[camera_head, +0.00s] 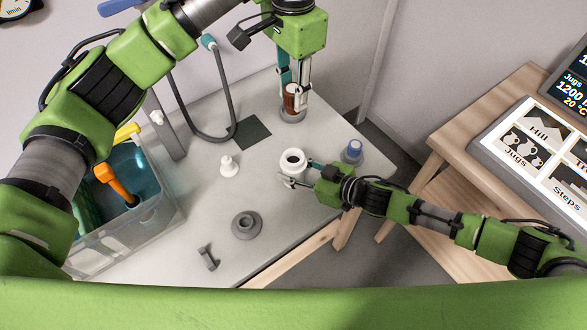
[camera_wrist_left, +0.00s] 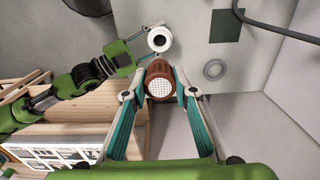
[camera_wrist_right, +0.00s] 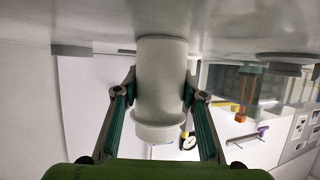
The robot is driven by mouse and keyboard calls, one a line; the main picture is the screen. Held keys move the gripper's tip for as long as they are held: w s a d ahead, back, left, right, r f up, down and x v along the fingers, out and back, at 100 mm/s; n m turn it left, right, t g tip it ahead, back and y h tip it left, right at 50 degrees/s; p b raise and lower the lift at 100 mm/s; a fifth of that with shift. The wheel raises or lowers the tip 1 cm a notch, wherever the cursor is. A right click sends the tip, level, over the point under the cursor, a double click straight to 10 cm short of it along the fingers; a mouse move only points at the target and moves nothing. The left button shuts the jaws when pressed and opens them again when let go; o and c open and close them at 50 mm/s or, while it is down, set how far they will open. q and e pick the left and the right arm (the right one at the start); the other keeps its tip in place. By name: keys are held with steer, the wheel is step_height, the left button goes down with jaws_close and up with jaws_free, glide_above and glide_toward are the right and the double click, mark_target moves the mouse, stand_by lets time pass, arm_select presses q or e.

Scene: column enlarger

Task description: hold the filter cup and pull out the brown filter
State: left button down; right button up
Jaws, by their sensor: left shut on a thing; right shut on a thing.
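The brown filter (camera_head: 291,98) is held upright in the air by my left gripper (camera_head: 292,92), shut on it. In the left wrist view the brown filter (camera_wrist_left: 158,70) sits between the fingertips (camera_wrist_left: 161,90), its pale mesh end facing the camera. The white filter cup (camera_head: 292,160) stands on the grey table with its round opening up. My right gripper (camera_head: 295,174) is shut on the cup's sides. In the right wrist view the cup (camera_wrist_right: 162,75) is between both fingers (camera_wrist_right: 162,95). The filter is clear of the cup, apart from it.
A grey ring (camera_head: 292,116) lies on the table below the filter. A blue-capped bottle (camera_head: 353,151), a white knobbed piece (camera_head: 229,166), a grey flanged piece (camera_head: 246,225) and a small grey piece (camera_head: 208,257) stand around the cup. A clear tub (camera_head: 130,220) is at left.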

steer(key=o, duration=1.3)
